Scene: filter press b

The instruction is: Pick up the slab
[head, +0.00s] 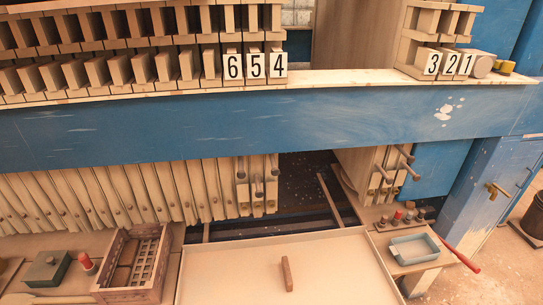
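A small brown slab-like block (287,273) stands out on a wide pale tray (205,290) at the bottom middle of the head view. It looks narrow and elongated, pointing roughly away from me. I cannot tell for certain that this block is the slab. The tray has a thin raised rim and otherwise looks bare. Neither of my grippers shows in this view, and nothing is seen touching the block.
Behind the tray, a blue beam (300,117) crosses the view, with rows of pale press plates (110,190) and number tags. At left are a wooden crate (160,262) and a green box (47,268). At right are a blue tray (413,249) and a red-handled bar (458,256).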

